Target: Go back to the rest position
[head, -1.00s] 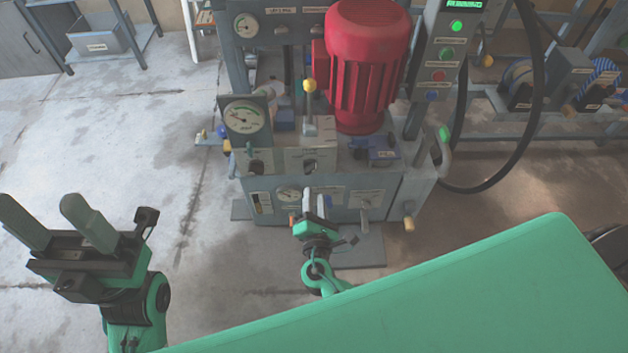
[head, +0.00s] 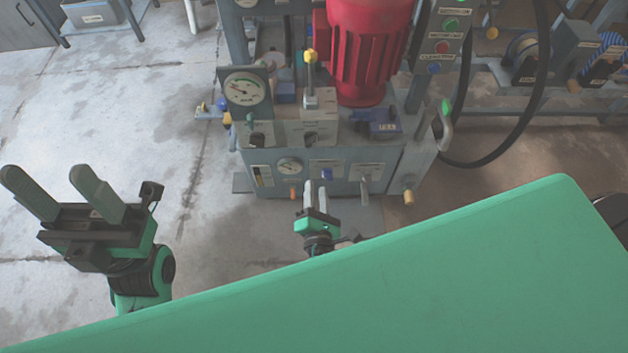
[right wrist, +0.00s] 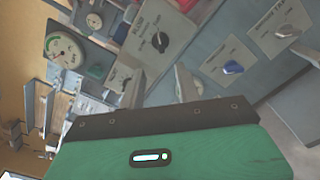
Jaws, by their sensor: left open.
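My left gripper (head: 62,190) is at the left of the head view, open and empty, with its two grey fingers well apart over bare floor. My right gripper (head: 316,190) is in front of the lower front panel of the press (head: 335,140) in the head view. Its two fingers also show in the right wrist view (right wrist: 161,88), apart with nothing between them. Beyond them is the panel with a black knob (right wrist: 159,41) and a blue knob (right wrist: 232,67). I cannot tell exactly how far the fingertips are from the panel.
The press carries a red motor (head: 368,50), a round gauge (head: 244,90) and a yellow-topped lever (head: 311,70). A black hose (head: 537,100) loops at its right. The concrete floor (head: 130,120) at the left is clear.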

